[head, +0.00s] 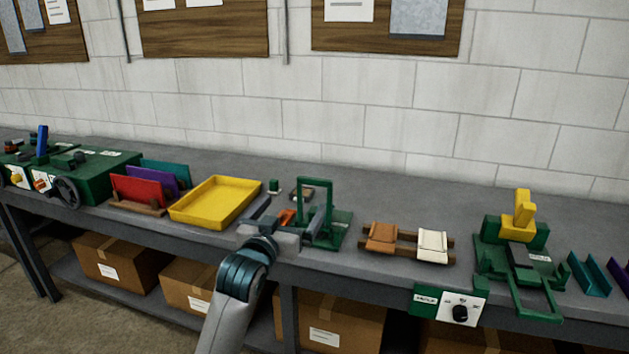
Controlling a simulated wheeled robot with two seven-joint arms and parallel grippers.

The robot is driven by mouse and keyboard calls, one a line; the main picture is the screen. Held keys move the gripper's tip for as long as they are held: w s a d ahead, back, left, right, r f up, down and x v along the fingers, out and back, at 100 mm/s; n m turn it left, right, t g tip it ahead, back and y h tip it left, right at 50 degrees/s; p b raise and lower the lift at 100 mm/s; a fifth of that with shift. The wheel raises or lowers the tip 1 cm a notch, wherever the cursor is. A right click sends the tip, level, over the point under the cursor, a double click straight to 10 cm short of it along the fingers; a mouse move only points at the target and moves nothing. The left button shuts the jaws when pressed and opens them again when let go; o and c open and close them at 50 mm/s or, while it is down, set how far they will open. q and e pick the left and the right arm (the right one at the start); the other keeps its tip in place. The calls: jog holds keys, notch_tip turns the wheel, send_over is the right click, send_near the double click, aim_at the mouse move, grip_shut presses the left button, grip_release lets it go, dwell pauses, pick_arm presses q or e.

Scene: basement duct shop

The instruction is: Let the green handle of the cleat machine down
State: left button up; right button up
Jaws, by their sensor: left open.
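A small green machine (338,238) stands near the front edge of the bench, right of the yellow tray. Its green handle (328,207), a square frame, stands upright; the label is too small to read. My left gripper (290,226) is open at the left side of this machine, close to the foot of the handle. It partly hides the machine's left side, and I cannot tell whether it touches. A second green machine (490,262) at the right has a yellow top block (518,218) and a low green loop (539,300) at its front. My right gripper is out of view.
The yellow tray (187,214) and upright coloured sheets (140,193) stand left of my gripper. An orange and a white pad (432,246) lie between the machines. A dial panel (452,305) hangs on the bench front. The bench's back strip is clear.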

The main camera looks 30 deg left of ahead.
aim_at(313, 180)
pick_arm(q)
jog(key=shift+w, duration=0.1)
jog(key=p+x, duration=0.4)
jog(key=x, duration=1.2)
jog(key=shift+w+a+f, duration=0.1)
jog(key=shift+w, duration=0.05)
jog(key=shift+w+a, duration=0.1)
jog(key=shift+w, duration=0.35)
jog(key=shift+f, duration=0.1)
jog(key=c, duration=1.5)
